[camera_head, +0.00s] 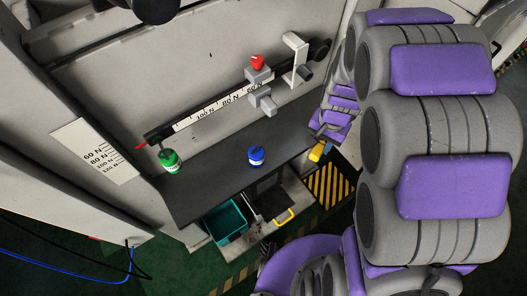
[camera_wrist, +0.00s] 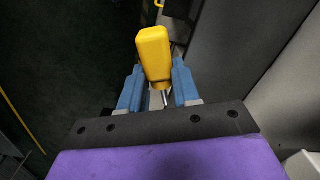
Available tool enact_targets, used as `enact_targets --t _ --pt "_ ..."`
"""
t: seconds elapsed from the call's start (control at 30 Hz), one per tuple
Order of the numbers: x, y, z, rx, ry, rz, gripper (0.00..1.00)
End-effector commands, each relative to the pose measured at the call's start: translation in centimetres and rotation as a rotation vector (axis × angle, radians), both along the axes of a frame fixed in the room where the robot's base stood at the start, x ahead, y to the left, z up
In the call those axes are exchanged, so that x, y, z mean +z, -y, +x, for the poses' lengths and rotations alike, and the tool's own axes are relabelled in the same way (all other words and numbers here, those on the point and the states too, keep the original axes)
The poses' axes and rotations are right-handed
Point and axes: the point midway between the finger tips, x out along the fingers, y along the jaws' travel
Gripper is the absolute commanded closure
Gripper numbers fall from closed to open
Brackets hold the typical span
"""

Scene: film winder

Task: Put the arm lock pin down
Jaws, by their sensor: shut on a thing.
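The arm lock pin (camera_wrist: 154,52) has a chunky yellow handle and a thin metal shaft. In the wrist view my gripper (camera_wrist: 157,85) is shut on it, the handle standing up between the two blue fingers. In the head view the yellow handle (camera_head: 318,152) shows at the end of my purple-and-grey arm, just off the right end of the dark shelf. My gripper's fingers are too small to make out in the head view.
A scaled bar (camera_head: 225,100) with a red knob (camera_head: 258,62) runs above.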

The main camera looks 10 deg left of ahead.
Motion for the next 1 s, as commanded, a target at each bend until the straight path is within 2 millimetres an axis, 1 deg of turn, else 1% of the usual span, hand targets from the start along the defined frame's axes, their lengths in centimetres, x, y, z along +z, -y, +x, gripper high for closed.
enact_targets --t 0.03,0.1,0.3,0.5,0.67,0.77,1.0 --pt "-1.2 0.2 -0.4 -0.053 -0.003 -0.003 1.0" --pt "-2.1 0.5 -0.8 -0.131 -0.005 -0.007 1.0" --pt "-3.9 1.0 -1.6 -0.314 -0.004 -0.013 1.0" --pt "-4.6 1.2 -1.9 -0.402 -0.003 -0.017 1.0" --pt "-4.7 1.2 -1.7 -0.415 -0.003 -0.018 1.0" --pt "-4.9 1.1 -0.7 -0.414 -0.006 -0.019 1.0" --pt "-5.4 0.6 4.0 -0.412 -0.003 -0.018 1.0"
